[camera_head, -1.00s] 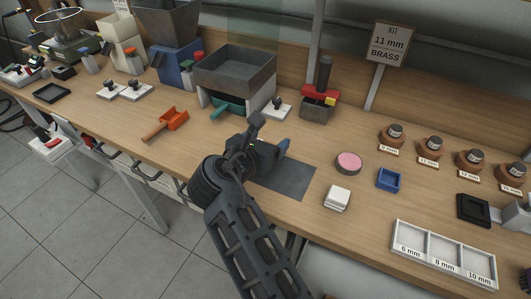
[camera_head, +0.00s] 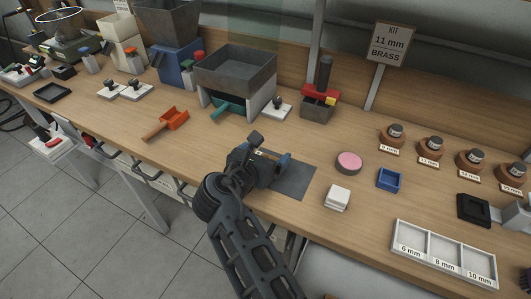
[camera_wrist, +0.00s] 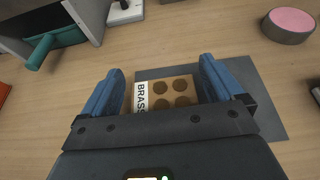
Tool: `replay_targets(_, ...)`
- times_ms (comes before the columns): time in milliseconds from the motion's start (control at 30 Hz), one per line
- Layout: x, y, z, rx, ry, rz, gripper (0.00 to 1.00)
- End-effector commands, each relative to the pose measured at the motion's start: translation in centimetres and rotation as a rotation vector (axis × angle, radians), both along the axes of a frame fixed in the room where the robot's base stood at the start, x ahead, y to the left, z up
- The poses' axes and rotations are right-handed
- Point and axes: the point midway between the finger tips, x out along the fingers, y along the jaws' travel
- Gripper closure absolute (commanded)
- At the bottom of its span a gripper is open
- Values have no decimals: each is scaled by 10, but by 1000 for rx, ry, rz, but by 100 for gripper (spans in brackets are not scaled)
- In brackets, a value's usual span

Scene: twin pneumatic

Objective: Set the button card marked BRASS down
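The button card marked BRASS (camera_wrist: 166,92) is a tan card with brown round buttons and a white strip lettered "BRASS". In the wrist view it lies face up over the dark grey mat (camera_wrist: 265,115), close to the mat's left edge. My gripper (camera_wrist: 160,70) has its blue fingers spread on either side of the card. A narrow gap shows at the left finger; contact at the right finger is unclear. The card's near edge is hidden by my gripper.
A pink-topped round pad (camera_head: 348,162), a white block (camera_head: 337,198) and a blue tray (camera_head: 389,180) stand right of the mat. An orange scoop (camera_head: 170,121) lies to the left. A grey hopper (camera_head: 235,75) stands behind. A sign (camera_head: 388,45) reads "KIT 11 mm BRASS".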

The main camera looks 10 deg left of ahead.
Motion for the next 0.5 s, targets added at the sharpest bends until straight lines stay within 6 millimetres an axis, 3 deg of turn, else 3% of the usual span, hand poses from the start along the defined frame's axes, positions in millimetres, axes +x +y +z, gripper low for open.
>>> replay_targets(333, -1, 0, 3, 0, 0, 0, 0)
replay_targets(500, -19, 7, 10, -1, -1, 1, 0)
